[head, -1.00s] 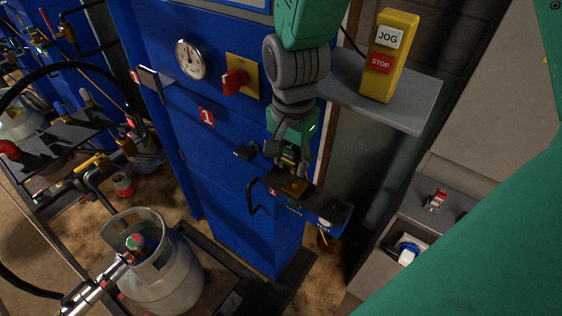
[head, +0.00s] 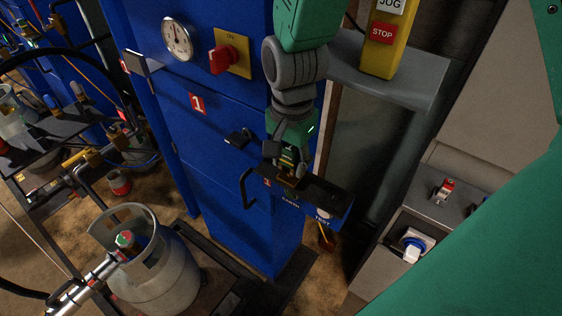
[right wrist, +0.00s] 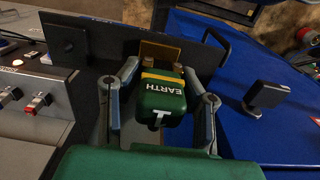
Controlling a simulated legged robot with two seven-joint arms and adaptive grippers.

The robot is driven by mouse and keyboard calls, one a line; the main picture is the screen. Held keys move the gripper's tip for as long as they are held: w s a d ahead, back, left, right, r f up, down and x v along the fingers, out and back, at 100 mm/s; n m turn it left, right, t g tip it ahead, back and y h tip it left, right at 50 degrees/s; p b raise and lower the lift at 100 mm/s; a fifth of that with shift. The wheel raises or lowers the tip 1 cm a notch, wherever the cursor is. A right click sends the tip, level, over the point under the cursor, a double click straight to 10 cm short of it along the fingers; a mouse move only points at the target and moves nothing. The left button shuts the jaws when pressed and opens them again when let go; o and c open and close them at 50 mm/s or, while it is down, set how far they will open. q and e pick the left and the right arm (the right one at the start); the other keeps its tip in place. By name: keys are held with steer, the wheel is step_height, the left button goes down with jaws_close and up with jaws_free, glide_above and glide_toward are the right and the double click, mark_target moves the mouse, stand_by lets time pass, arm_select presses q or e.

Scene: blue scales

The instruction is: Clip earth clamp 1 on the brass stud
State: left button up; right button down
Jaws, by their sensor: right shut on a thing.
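Earth clamp 1 (right wrist: 160,98) is a green block with a yellow band and the white marks EARTH and 1. In the right wrist view it sits between the two fingers of my right gripper (head: 288,162), which is shut on it. A brass-coloured piece (right wrist: 160,51), apparently the stud's plate, stands just beyond the clamp's front end on a dark shelf (head: 325,193) marked EARTH and TEST. The clamp's front end overlaps the brass part in the picture. I cannot tell whether its jaws are around the stud.
The shelf is on the blue cabinet (head: 215,200), beside a black handle (head: 246,188) and a dark latch (head: 238,137). A yellow JOG/STOP box (head: 384,45) stands on a grey ledge at upper right. A gas cylinder (head: 160,275) stands at lower left.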

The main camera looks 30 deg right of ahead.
steer(key=shift+d+f, duration=0.45)
steer(key=shift+d, duration=0.35)
steer(key=shift+s+d, duration=0.1)
steer(key=shift+s, duration=0.05)
steer(key=shift+a, duration=0.6)
steer(key=shift+a+r, duration=0.15)
steer(key=shift+a, duration=0.55)
steer(key=shift+d, duration=1.05)
steer(key=shift+a, duration=0.25)
steer(key=shift+d, duration=0.5)
arm_select(q)
steer(key=shift+s+d+r, duration=0.1)
steer(key=shift+d+r, duration=0.05)
steer(key=shift+d, duration=0.45)
steer(key=shift+a, duration=0.1)
arm_select(e)
steer(key=shift+a, duration=0.1)
